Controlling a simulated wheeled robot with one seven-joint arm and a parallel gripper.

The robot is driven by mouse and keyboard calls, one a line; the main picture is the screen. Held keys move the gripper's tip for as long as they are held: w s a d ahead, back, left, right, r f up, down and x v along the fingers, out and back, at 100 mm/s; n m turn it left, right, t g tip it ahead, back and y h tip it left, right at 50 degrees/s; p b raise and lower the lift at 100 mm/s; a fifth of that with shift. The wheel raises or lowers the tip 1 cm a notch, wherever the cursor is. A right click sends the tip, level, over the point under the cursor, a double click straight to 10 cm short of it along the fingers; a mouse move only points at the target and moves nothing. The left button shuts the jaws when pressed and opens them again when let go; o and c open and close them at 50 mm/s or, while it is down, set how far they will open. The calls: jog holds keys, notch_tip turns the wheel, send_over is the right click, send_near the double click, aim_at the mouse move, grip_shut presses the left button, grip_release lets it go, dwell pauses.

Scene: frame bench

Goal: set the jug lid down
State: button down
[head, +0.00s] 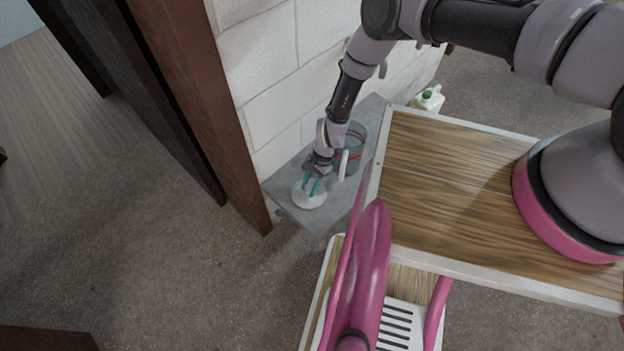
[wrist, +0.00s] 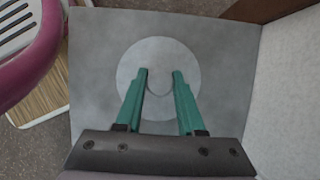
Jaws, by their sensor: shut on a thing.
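The jug lid (head: 308,197) is a pale round disc at the near end of a grey slab (head: 283,184). In the wrist view the lid (wrist: 131,73) lies flat against the grey surface. My gripper (head: 312,186) has teal fingers and is shut on the lid's middle; its fingertips (wrist: 162,72) sit over the disc's centre with a rounded grip part between them. I cannot tell whether the lid touches the slab or hangs just above it. The grey see-through jug (head: 355,146), with a red band and pale handle, stands just behind my gripper.
A white block wall (head: 280,60) runs along the slab's far side, with a brown wooden post (head: 190,80) at its left end. A wood-topped surface (head: 450,180) lies right. A white bottle with a green cap (head: 428,96) stands beyond it. The slab's front edge is close.

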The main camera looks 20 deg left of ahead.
jog(key=shift+f, duration=0.1)
jog(key=shift+s, duration=0.1)
jog(key=c, duration=0.5)
grip_release()
jog(key=v, duration=1.2)
